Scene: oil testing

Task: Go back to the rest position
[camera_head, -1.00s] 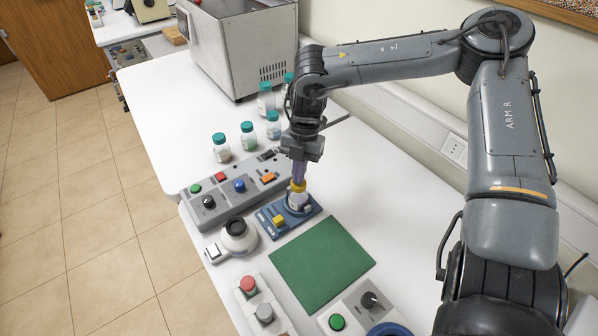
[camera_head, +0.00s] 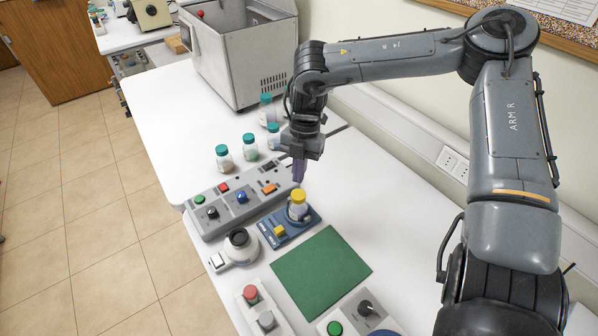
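The bottle stands upright on a blue device (camera_head: 274,240) with a yellow button. My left gripper is not in view.
A grey control panel (camera_head: 233,207) with coloured buttons lies left of the blue device. Teal-capped bottles (camera_head: 224,158) stand behind it, near a metal bath (camera_head: 245,60). A green mat (camera_head: 320,268) lies clear in front. A white round-topped device (camera_head: 238,246) is beside it.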

